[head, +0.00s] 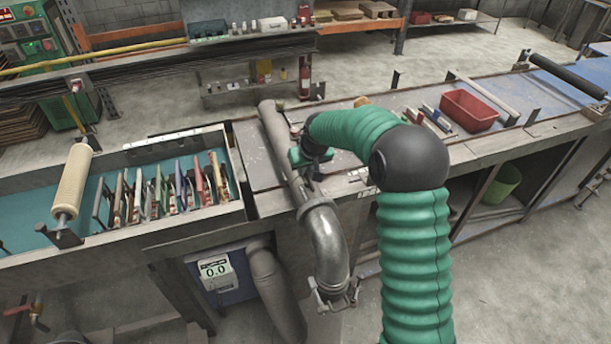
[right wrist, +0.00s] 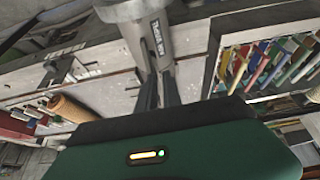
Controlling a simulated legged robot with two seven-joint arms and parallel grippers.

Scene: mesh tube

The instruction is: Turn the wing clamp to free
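My right gripper (head: 306,170), dark with a green arm behind it, is at the upper end of the bent metal pipe (head: 329,240), at the bench's front edge. Another clamp-like fitting (head: 335,297) sits at the pipe's lower end. My left gripper is not in view.
A straight grey pipe (head: 280,140) runs across the bench beside the gripper. A tray (head: 225,205) of upright coloured items lies left, with a tan roller (head: 73,182). A red bin (head: 469,110) stands right. A box reading 0.0 (head: 216,272) is below.

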